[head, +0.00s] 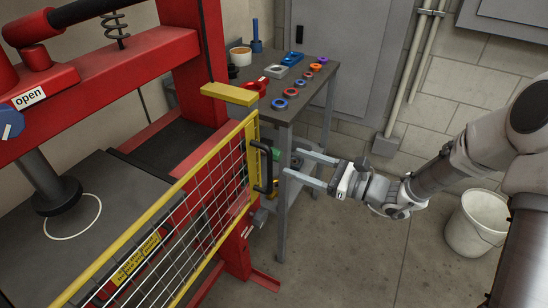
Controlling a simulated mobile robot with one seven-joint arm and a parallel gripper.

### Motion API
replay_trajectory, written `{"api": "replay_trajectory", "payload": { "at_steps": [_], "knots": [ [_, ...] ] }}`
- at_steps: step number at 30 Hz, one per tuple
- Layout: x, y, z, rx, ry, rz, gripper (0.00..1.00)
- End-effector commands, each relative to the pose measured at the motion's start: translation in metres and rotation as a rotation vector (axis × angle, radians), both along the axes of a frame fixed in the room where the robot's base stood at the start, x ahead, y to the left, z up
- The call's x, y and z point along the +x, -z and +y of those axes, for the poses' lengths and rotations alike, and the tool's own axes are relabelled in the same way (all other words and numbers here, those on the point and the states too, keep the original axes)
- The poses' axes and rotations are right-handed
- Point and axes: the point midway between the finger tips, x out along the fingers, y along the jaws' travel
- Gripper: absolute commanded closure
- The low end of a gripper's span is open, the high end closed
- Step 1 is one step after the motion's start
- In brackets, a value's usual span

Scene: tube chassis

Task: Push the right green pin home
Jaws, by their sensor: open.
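My gripper (291,161) is open and empty, its two pale fingers pointing left towards the gate's black handle (263,168). A small green piece (276,154) shows just right of the handle, close to the fingertips. I cannot tell whether it is a green pin or something on the table's lower shelf behind. No other clear green pin shows. The yellow mesh gate (190,208) stands at the front of the red press (201,70).
A grey table (310,85) behind holds several coloured rings and blocks, and its leg stands close to my fingers. A white bucket (474,222) stands at the right by the wall. The concrete floor (340,260) in front is clear.

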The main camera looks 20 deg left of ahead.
Motion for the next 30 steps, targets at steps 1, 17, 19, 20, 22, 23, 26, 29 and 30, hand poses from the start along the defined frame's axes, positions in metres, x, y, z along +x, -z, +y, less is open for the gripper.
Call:
{"api": "replay_trajectory", "payload": {
  "at_steps": [1,17,19,20,22,23,26,29,30],
  "knots": [
    [0.000,0.002,0.013,0.001,-0.004,-0.001,0.31],
    [0.008,0.000,0.072,0.000,0.001,0.000,0.31],
    [0.008,0.000,0.073,0.000,0.001,0.000,0.31],
    [0.008,0.000,0.073,0.000,0.001,0.000,0.31],
    [0.008,0.000,0.072,0.000,0.000,0.001,0.31],
    [0.008,0.000,0.072,0.000,0.000,0.001,0.31],
    [0.008,0.000,0.072,0.000,0.000,0.001,0.45],
    [0.008,0.000,0.072,0.000,0.000,0.001,0.63],
    [0.008,0.000,0.072,0.000,0.000,0.001,0.70]
  ]
}}
